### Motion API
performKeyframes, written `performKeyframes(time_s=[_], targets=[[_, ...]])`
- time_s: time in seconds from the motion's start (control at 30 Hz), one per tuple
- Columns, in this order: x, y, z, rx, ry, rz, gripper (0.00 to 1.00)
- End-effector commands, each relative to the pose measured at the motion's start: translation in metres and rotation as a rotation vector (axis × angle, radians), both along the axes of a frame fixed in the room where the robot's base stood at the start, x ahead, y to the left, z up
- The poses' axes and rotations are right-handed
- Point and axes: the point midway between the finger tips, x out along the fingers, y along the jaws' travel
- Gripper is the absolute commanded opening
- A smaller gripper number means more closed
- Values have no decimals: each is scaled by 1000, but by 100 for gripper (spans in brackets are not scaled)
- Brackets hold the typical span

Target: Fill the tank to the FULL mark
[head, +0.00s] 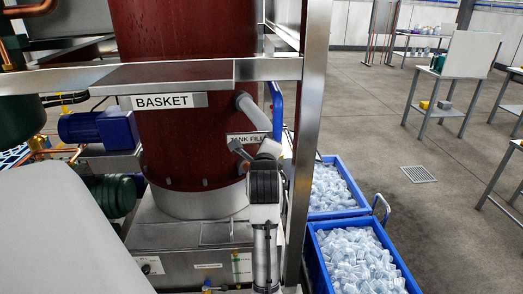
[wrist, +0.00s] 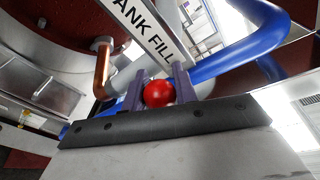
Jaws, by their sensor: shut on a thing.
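In the wrist view my gripper (wrist: 159,82) is shut on a red round knob (wrist: 158,94), with one purple-grey finger on each side. The knob is close under the "TANK FILL" sign (wrist: 150,30), which also hangs at the right of the red cylinder (head: 190,100) in the head view. There my arm's end covers part of this sign, and the knob does not show. A steel box (head: 175,262) at the cylinder's foot may be the tank. A small white plate with a green mark (head: 242,266) is on its front. I cannot make out a water level or FULL mark.
A steel post (head: 308,130) stands just right of my arm's end. Blue bins of ice (head: 318,238) stand at the right. A grey pipe (head: 255,112) is close above my gripper. Open floor lies beyond the bins.

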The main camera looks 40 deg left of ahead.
Motion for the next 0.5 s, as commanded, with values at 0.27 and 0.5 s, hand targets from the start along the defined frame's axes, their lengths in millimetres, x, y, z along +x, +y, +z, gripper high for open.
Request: performKeyframes(time_s=[0.27,0.5], targets=[[1,-1,3,14,10,-1,0],[1,-1,2,13,8,-1,30]])
